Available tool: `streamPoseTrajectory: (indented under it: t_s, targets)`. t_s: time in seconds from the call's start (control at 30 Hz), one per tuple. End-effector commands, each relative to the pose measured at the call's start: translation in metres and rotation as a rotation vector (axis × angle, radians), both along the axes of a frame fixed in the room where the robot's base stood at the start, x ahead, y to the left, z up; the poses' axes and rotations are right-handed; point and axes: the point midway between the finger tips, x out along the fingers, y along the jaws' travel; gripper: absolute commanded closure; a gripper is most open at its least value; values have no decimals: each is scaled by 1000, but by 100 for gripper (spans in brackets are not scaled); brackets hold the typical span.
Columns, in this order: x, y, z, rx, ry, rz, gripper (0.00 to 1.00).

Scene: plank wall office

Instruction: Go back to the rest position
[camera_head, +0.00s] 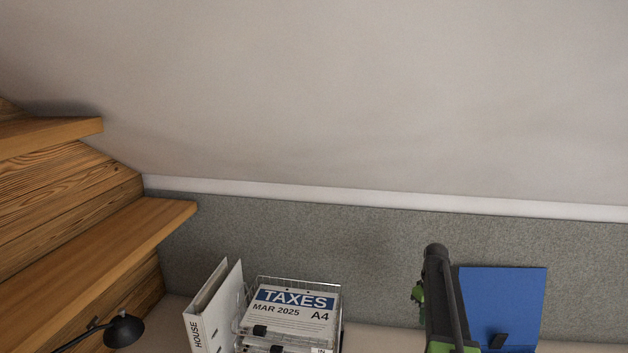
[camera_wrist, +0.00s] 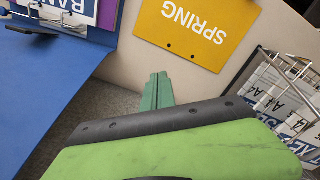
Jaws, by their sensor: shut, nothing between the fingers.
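My gripper (camera_wrist: 157,92) shows in the wrist view as narrow green fingers beyond the dark and bright green wrist body. The fingers are together, with nothing between them. In the head view my dark arm rises at the lower right, in front of a blue panel (camera_head: 515,300). A bit of green shows at the arm's left side, but the fingers cannot be made out clearly there.
A wire tray (camera_head: 338,297) holds TAXES papers (camera_head: 293,308), beside a white HOUSE binder (camera_head: 196,325). A black lamp (camera_head: 124,330) and wooden shelves (camera_head: 110,238) are at left. The wrist view shows a yellow SPRING sheet (camera_wrist: 195,30) and a wire rack (camera_wrist: 262,75) at right.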

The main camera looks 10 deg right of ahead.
Motion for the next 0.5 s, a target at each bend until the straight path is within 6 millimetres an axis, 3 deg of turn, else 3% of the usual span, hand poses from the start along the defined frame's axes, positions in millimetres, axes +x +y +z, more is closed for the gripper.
streamPoseTrajectory:
  t_s: [0.03,0.1,0.17,0.3,0.4,0.5]
  targets:
    - [-7,52,0,0,0,38,100]
    - [-15,113,0,1,1,74,100]
    - [-28,164,0,1,1,94,100]
    - [-81,266,0,3,1,97,100]
    - [-126,305,0,3,1,28,100]
    - [-157,306,0,4,2,-96,100]
